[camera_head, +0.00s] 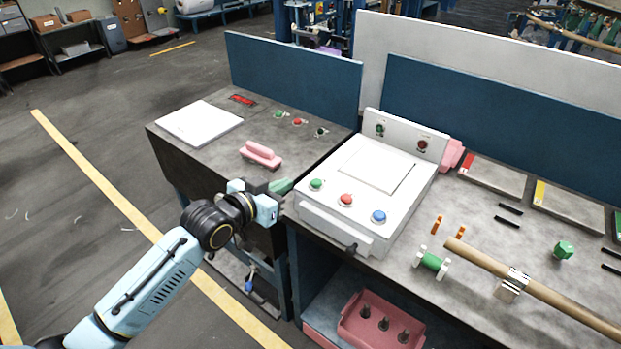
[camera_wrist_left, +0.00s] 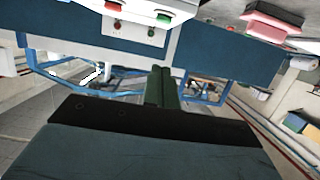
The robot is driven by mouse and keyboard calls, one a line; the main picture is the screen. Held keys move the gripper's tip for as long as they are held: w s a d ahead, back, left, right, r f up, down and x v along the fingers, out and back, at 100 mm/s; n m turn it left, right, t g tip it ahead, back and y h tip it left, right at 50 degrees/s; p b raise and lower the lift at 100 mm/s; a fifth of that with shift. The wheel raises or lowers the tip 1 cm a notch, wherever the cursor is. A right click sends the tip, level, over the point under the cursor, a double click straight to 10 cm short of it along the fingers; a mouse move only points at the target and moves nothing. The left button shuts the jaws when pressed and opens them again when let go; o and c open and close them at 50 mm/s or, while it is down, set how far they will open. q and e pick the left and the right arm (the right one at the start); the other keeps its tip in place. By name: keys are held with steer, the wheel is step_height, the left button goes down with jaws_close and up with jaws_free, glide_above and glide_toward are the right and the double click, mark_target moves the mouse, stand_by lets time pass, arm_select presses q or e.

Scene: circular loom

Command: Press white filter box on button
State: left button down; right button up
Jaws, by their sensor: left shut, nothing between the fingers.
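The white filter box (camera_head: 345,217) sits on the grey bench, with a raised back panel and a square lid outline on top. Along its front edge are a green button (camera_head: 316,184), a red button (camera_head: 345,200) and a blue button (camera_head: 378,216). Its back panel carries a green button (camera_head: 380,129) and a red button (camera_head: 422,145). My left gripper (camera_head: 284,186) is shut and empty, just left of the box near the green front button. Its closed green fingers also show in the left wrist view (camera_wrist_left: 162,88). My right gripper is not in view.
A pink handled block (camera_head: 260,155) and a white plate (camera_head: 199,123) lie on the left bench. A wooden rod (camera_head: 540,293) and a green spool (camera_head: 432,262) are on the right. A pink bin (camera_head: 352,328) stands below. Blue panels (camera_head: 293,78) rise behind.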

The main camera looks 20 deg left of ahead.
arm_select(q)
steer(key=shift+d+r, duration=0.2)
steer(key=shift+r, duration=0.45)
glide_above(310, 192)
step_height(310, 192, down, 2)
steer(key=shift+s+f, duration=0.1)
steer(key=shift+f, duration=0.05)
step_height(310, 192, down, 3)
steer(key=shift+d+r, duration=0.1)
steer(key=shift+r, duration=0.1)
steer(key=shift+f, duration=0.8)
